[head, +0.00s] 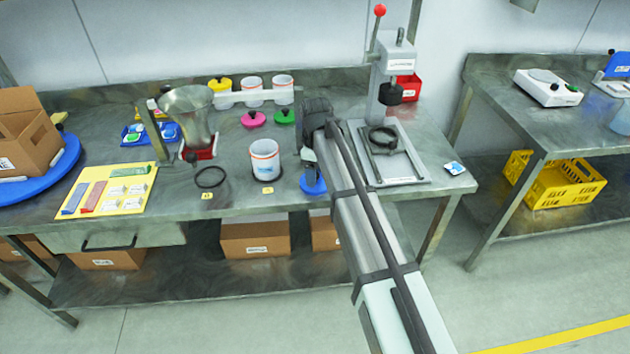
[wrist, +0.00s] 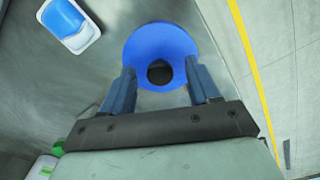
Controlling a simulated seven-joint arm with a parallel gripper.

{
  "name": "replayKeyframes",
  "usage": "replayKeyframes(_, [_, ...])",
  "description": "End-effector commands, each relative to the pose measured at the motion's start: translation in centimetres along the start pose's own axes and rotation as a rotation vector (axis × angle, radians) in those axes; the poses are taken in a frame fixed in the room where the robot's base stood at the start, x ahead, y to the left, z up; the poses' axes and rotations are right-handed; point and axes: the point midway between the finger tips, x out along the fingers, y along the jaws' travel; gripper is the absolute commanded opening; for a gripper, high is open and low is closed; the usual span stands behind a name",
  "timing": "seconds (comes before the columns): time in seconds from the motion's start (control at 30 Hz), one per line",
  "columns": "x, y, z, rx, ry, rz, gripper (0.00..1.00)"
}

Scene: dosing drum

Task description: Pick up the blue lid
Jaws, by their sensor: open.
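The blue lid (head: 312,186) lies on the metal bench near its front edge, partly hidden by my arm in the head view. In the wrist view the lid (wrist: 160,38) is a blue disc with a black knob (wrist: 159,72) at its middle. My gripper (wrist: 162,75) is open above the lid, its two fingers on either side of the knob and apart from it. In the head view my gripper (head: 308,158) is small and mostly hidden by the arm, just over the lid.
A white cup (head: 265,160) stands just left of my gripper. A press (head: 390,110) on a metal base stands to the right. Pink (head: 253,119) and green (head: 284,116) lids lie behind. The bench's front edge is close to the blue lid.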

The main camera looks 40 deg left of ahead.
Motion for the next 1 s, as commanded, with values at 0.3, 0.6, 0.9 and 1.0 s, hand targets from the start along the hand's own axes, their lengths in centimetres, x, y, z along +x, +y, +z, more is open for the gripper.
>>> replayKeyframes(0.3, [0.10,0.01,-0.01,0.000,0.000,0.000,0.51])
replayKeyframes(0.6, [0.09,0.01,-0.01,0.000,0.000,0.000,0.22])
replayKeyframes(0.9, [0.09,0.01,0.00,0.000,0.000,0.000,0.01])
replayKeyframes(1.0, [0.08,0.01,0.00,0.000,0.000,0.000,0.01])
